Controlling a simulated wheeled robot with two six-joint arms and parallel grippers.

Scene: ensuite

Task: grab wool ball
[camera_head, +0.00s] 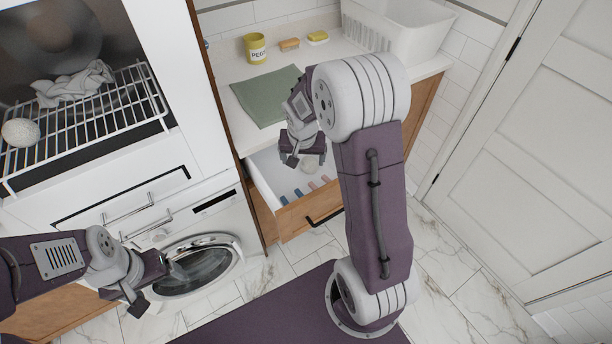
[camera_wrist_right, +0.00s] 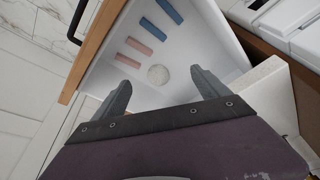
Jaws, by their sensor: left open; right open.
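A white wool ball (camera_wrist_right: 158,74) lies on the floor of the open white drawer (camera_wrist_right: 205,30), framed between my right fingers in the right wrist view. It also shows in the head view (camera_head: 310,166), partly hidden by my right gripper (camera_head: 306,158). My right gripper is open and empty above the drawer; its two fingers also show in the right wrist view (camera_wrist_right: 160,80). A second whitish, textured ball (camera_head: 20,132) rests on the wire rack at the far left. My left gripper (camera_head: 155,286) is open and empty in front of the washing machine.
Blue and pink bars (camera_wrist_right: 140,46) lie in the drawer beside the ball. The counter holds a green cloth (camera_head: 262,96), a yellow peg pot (camera_head: 255,48), sponges (camera_head: 318,38) and a white basket (camera_head: 395,28). A crumpled cloth (camera_head: 74,84) lies on the rack (camera_head: 100,98).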

